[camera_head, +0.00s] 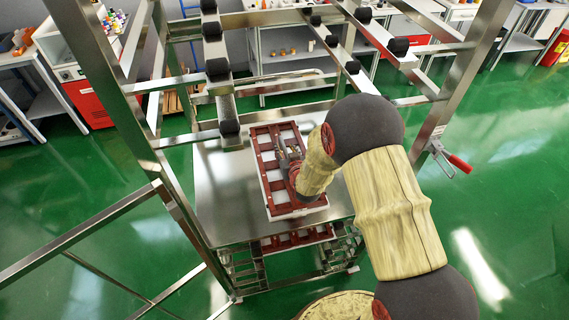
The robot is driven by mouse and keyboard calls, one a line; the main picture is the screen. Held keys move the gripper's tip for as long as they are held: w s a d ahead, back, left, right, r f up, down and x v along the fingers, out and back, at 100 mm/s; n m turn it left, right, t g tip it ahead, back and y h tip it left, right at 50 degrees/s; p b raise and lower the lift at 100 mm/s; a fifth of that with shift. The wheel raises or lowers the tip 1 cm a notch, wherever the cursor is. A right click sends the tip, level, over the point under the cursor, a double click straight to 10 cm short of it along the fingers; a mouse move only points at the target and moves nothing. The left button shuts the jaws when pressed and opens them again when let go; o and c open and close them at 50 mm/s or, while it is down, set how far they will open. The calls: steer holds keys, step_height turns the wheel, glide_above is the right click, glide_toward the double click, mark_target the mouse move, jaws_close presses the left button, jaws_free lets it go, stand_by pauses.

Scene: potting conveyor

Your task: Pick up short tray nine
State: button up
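A red-brown tray (297,209) with a grid of crossbars and pale openings lies flat on the metal shelf of a rack. No number shows on it, so I cannot tell whether it is short tray nine. My gripper (286,153) is over the middle of this tray, with its grey fingers close to the central bars. I cannot tell whether the fingers touch the tray or how far apart they are. My wrist and arm hide part of the tray's right side. A second red-brown tray (297,239) shows partly below the shelf.
The metal shelf (219,208) has bare room left of the tray. Rack posts (111,75) stand at both sides, and bars with black rollers (217,67) run above the back. A red-handled clamp (459,163) juts out at right. Workbenches line the far wall.

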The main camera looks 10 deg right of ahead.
mark_target(282, 143)
steer(key=shift+b+x, duration=0.35)
steer(key=shift+x, duration=2.35)
steer(key=shift+a+r, duration=0.1)
steer(key=shift+r, duration=0.05)
steer(key=shift+c, duration=1.4)
jaws_close()
steer(key=shift+w, duration=0.1)
